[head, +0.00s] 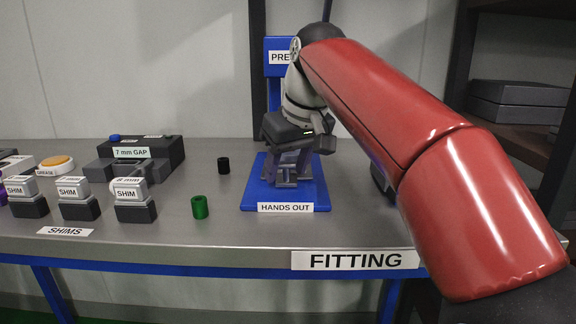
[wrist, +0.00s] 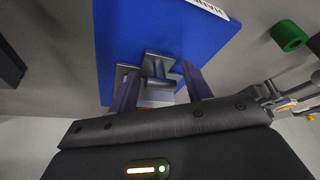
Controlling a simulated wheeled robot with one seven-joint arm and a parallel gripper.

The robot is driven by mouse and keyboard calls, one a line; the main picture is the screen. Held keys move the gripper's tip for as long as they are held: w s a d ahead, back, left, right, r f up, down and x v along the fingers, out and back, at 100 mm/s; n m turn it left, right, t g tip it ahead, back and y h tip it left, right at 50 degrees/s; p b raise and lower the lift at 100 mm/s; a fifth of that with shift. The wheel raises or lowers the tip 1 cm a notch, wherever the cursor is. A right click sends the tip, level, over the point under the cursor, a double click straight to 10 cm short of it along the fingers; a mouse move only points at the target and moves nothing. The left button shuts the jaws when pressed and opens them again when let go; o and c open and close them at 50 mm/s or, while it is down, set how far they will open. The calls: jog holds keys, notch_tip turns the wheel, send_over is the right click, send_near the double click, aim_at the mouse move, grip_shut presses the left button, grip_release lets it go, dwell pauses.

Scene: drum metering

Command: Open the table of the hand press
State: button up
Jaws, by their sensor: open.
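The hand press (head: 278,52) stands at the back of the bench, its blue base (head: 315,195) carrying a "HANDS OUT" label. My gripper (head: 290,172) points down over this base, in front of the press column, and hides much of the press. In the wrist view the blue base (wrist: 130,30) lies below my gripper (wrist: 160,82), whose two fingers are apart. A grey metal part of the press (wrist: 160,66) shows between and just beyond the fingers. I cannot tell whether the fingers touch it, nor how far the press table is open.
A green cylinder (head: 200,207) and a black cylinder (head: 223,165) stand left of the press. Several shim blocks (head: 134,200) and a dark "7 mm GAP" fixture (head: 165,150) are farther left. A shelf (head: 520,100) is at the right. The bench front (head: 230,240) is clear.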

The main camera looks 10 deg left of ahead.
grip_shut()
jog(key=s+b, duration=0.1)
jog(key=s, duration=0.2)
jog(key=s+d+b, duration=0.1)
jog(key=s, duration=0.2)
jog(key=s+d+b, duration=0.1)
jog(key=s, duration=0.2)
grip_release()
jog(key=shift+d+r, duration=0.1)
jog(key=p+v, duration=0.2)
jog(key=v, duration=0.5)
jog(key=shift+r+p, duration=0.35)
